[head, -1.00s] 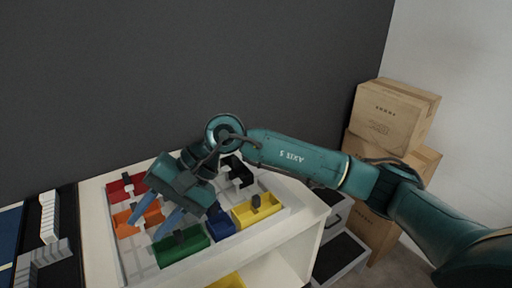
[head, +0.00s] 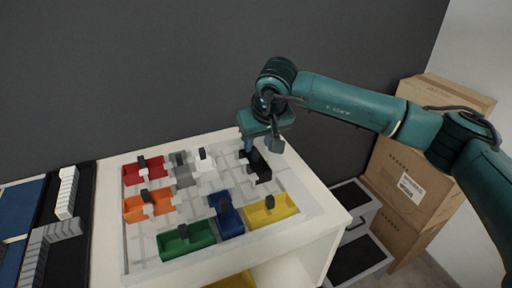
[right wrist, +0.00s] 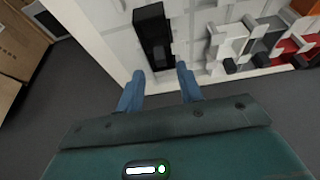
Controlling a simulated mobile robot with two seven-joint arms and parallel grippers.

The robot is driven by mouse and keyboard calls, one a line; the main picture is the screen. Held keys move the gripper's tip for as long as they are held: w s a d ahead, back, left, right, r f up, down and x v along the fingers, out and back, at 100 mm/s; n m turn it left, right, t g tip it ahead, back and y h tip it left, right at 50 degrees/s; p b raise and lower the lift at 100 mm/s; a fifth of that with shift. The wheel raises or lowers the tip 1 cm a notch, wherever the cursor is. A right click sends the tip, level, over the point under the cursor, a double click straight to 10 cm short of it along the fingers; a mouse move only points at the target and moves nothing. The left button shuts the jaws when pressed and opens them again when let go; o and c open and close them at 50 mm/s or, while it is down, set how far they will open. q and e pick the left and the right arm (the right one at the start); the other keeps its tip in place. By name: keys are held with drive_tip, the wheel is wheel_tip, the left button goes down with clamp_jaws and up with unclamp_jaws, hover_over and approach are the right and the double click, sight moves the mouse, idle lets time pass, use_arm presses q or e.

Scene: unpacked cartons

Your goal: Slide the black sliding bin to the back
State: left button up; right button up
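The black sliding bin (head: 262,172) sits at the back right of the white board (head: 300,213), among the coloured bins. It also shows in the right wrist view (right wrist: 154,45), ahead of the gripper. My right gripper (head: 262,147) is at the back end of the black bin, pointing down; its fingers partly overlap the bin in the head view. In the right wrist view the fingers (right wrist: 160,75) are spread apart with nothing between the tips. Whether they touch the bin cannot be told. My left gripper is not in view.
Red (head: 143,172), orange (head: 148,205), green (head: 187,242), blue (head: 229,221), yellow (head: 270,210), grey (head: 183,172) and white (head: 205,164) bins share the board. A dark wall (head: 180,70) rises behind. Cardboard boxes (head: 408,185) stand at the right.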

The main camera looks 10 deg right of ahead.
sight(255, 151)
drive_tip(key=shift+x, duration=2.35)
clamp_jaws()
